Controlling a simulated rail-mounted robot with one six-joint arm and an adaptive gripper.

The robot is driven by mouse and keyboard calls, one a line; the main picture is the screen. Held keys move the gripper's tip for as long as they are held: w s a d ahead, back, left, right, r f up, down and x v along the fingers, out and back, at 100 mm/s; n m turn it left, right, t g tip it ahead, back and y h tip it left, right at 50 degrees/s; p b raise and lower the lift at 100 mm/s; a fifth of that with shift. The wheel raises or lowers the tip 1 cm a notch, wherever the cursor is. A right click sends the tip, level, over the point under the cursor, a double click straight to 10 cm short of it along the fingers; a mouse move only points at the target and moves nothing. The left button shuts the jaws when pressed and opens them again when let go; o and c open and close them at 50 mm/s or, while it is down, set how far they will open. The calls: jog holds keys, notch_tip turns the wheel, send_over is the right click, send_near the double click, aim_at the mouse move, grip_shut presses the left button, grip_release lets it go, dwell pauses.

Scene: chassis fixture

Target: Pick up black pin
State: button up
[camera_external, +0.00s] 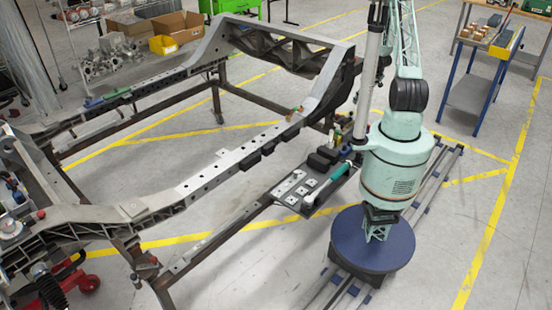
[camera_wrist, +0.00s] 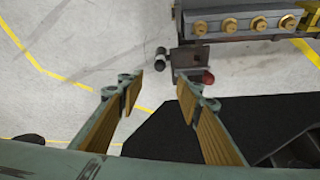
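In the wrist view, my gripper (camera_wrist: 159,84) is open, with its two ribbed, tan-padded fingers spread apart and nothing between them. A small dark pin with a pale band (camera_wrist: 161,57), which looks like the black pin, shows beyond the fingertips. It is at the left side of a dark bracket (camera_wrist: 184,60). A red-tipped pin (camera_wrist: 208,77) is at the bracket's right side, close to the right fingertip. In the external view I cannot make out the black pin or my gripper's fingers clearly.
A rail with several brass bolts (camera_wrist: 245,24) runs beside the bracket. A dark surface (camera_wrist: 255,118) lies under the right finger. In the external view, the chassis frame (camera_external: 240,152) stands left of my arm, with a tray of parts and a green-handled tool (camera_external: 340,171) nearby.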

aim_at(351, 112)
jog(key=shift+f, duration=0.1)
dwell(0.3)
jog(key=shift+b+x, duration=0.9)
jog(key=shift+x, duration=3.35)
jog(key=shift+f, duration=0.1)
jog(key=shift+b+x, duration=0.75)
jog(key=shift+x, duration=1.75)
jog(key=shift+w, duration=0.1)
jog(key=shift+c, duration=0.9)
jog(key=c, duration=0.9)
